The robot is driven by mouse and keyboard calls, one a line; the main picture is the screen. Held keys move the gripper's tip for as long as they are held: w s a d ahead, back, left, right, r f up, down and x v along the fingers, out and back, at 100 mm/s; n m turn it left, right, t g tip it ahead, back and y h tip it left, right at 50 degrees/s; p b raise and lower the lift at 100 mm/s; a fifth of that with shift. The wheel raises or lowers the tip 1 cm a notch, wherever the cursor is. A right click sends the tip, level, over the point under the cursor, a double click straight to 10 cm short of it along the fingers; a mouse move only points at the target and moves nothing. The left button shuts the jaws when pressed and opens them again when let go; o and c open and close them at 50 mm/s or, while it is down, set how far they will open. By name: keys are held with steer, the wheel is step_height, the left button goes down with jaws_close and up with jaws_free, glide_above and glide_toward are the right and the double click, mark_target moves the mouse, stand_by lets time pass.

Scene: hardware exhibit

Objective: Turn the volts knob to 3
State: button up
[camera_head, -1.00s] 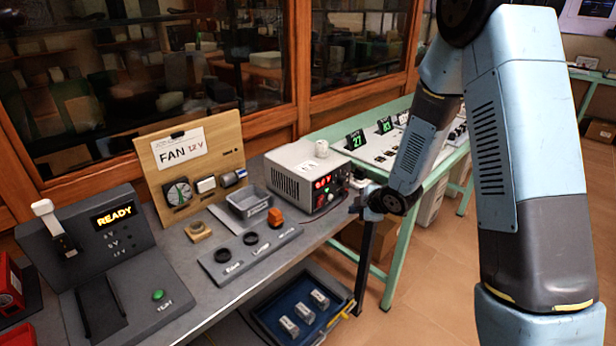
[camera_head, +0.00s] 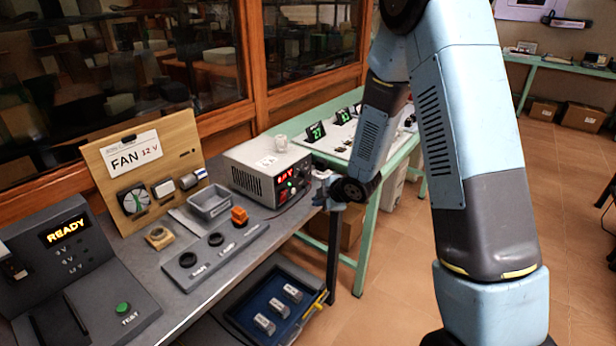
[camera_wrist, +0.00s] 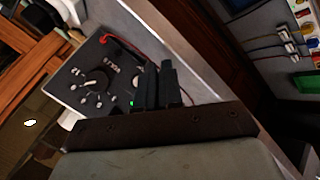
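The grey power supply box (camera_head: 252,182) stands at the right end of the bench, its front panel with a lit red display facing right. The digits are too small to read surely. My gripper (camera_head: 328,194) is just right of that panel, partly hidden by my arm. In the wrist view the dark panel (camera_wrist: 70,94) shows a round knob (camera_wrist: 96,79) ringed by white marks, and a green light. My gripper's two dark fingers (camera_wrist: 160,86) lie close together right of that knob.
A red cable (camera_wrist: 122,44) curves past the panel. A blue tray (camera_head: 262,293) sits below.

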mark_target(308, 176)
steer(key=o, duration=0.3)
steer(key=shift+w+d+f+m+y, duration=0.1)
steer(key=shift+w+d+m+y, duration=0.2)
steer(key=shift+m, duration=0.3)
steer(key=o, duration=0.3)
steer(key=shift+w+d+m+t+y, duration=0.3)
steer(key=shift+d+m+y, duration=0.15)
steer(key=shift+m, duration=0.15)
steer(key=shift+w+d+m+t+y, duration=0.15)
steer(key=shift+d+m+t+y, duration=0.15)
steer(key=shift+m+y, duration=0.25)
steer(key=o, duration=0.4)
steer(key=d+m+t+y, duration=0.1)
steer(key=d+m, duration=0.1)
steer(key=s+d+r+m+y, duration=0.1)
steer(key=d+m+y, duration=0.1)
steer(key=m, duration=0.1)
steer(key=d+r+m+t+y, duration=0.1)
steer(key=d+m+y, duration=0.1)
steer(key=shift+s+r+m+t, duration=0.15)
steer(key=shift+r+m+t, duration=0.1)
steer(key=shift+m+t, duration=0.1)
steer(key=shift+c, duration=0.2)
steer(key=shift+m+y, duration=0.3)
steer(key=shift+m, duration=0.1)
steer(key=x, duration=1.3)
steer(key=shift+r, duration=0.3)
steer(key=shift+c, duration=0.2)
steer(key=c, duration=1)
